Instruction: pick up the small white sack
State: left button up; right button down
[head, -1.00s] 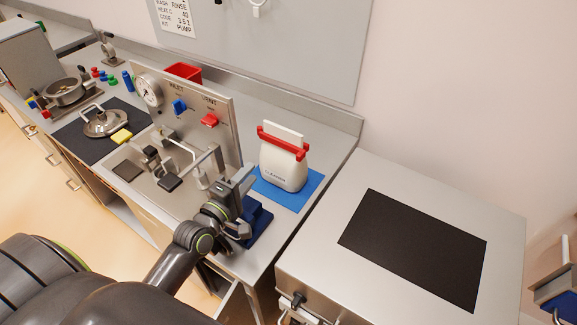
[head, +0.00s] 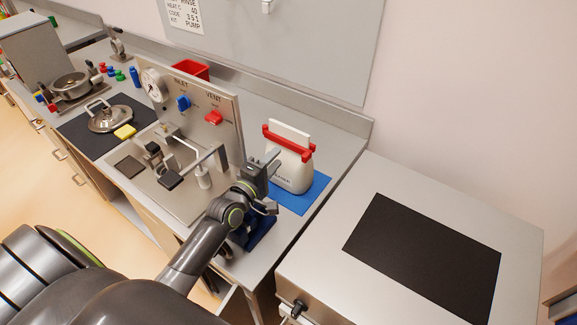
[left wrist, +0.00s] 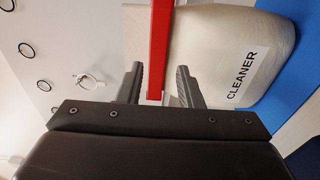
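The small white sack (head: 292,172) stands upright on a blue mat (head: 314,194) at the right end of the counter. A red clip bar (head: 288,142) runs across its top. My left gripper (head: 272,163) is at the sack's left side in the head view. In the left wrist view the sack (left wrist: 215,45) shows its CLEANER label, and the red bar (left wrist: 160,45) lies between the spread fingers of the left gripper (left wrist: 160,85), with gaps on both sides. The gripper is open and holds nothing. My right gripper is out of view.
An upright panel with a gauge (head: 154,85) and blue and red valve handles stands close left of the arm. A dark blue object (head: 258,232) lies below the gripper. A separate steel surface with a black mat (head: 425,255) is to the right, clear.

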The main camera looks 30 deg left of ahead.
aim_at(286, 144)
pick_arm(q)
jog(key=w, duration=0.4)
jog(key=shift+w+r, duration=0.1)
jog(key=shift+w, duration=0.25)
jog(key=shift+s, duration=0.1)
jog(key=shift+c, duration=1)
grip_shut()
jog(key=shift+r, duration=0.2)
